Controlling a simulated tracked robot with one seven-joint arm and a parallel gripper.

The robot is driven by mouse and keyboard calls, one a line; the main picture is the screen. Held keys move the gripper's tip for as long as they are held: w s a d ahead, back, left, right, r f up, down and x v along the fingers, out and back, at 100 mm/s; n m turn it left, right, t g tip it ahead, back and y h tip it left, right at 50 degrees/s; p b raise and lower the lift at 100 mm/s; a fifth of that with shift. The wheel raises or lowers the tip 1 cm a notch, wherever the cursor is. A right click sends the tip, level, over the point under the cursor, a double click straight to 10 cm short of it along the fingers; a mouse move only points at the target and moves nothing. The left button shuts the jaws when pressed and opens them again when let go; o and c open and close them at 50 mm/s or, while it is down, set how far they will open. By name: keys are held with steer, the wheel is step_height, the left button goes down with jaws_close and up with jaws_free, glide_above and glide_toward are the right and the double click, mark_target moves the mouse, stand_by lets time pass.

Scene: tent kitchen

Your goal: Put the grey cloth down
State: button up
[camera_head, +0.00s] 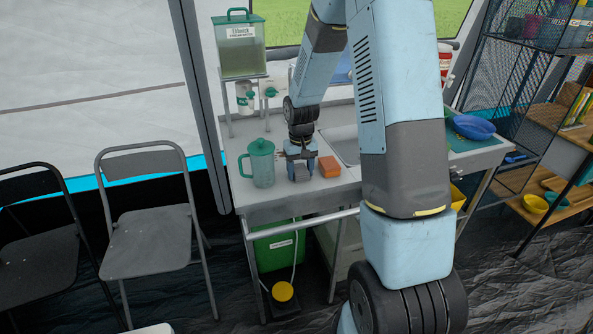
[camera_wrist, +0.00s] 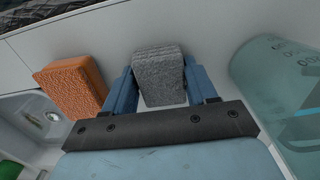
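The grey cloth (camera_wrist: 160,78) is a thick folded block with a rough surface. In the wrist view it sits between the two blue fingers of my gripper (camera_wrist: 159,68), with both fingers against its sides. In the head view my gripper (camera_head: 299,168) points down, low over the metal counter (camera_head: 300,199), between the teal jug and the orange sponge. The cloth is not clearly visible there, being hidden by my gripper. I cannot tell whether its underside touches the counter.
An orange sponge (camera_head: 329,166) lies just right of my gripper, also in the wrist view (camera_wrist: 72,85). A clear teal jug (camera_head: 261,164) stands close on the left, and it fills the wrist view's right side (camera_wrist: 285,95). A sink (camera_head: 344,146) lies to the right. The counter's front strip is clear.

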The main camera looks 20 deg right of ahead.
mark_target(300, 168)
steer(key=o, duration=0.4)
steer(key=shift+o, duration=0.2)
steer(key=s+r+t, duration=0.1)
steer(key=s+r, duration=0.2)
steer(key=r, duration=0.7)
steer(key=s+r, duration=0.2)
steer(key=r, duration=0.8)
steer(key=s+r+t, duration=0.2)
steer(key=s+r, duration=0.3)
steer(key=s, duration=0.6)
steer(key=s+a+r+t, duration=0.1)
steer(key=s+r, duration=0.4)
steer(key=s, duration=0.7)
steer(key=shift+r+t, duration=0.2)
steer(key=shift+t, duration=0.6)
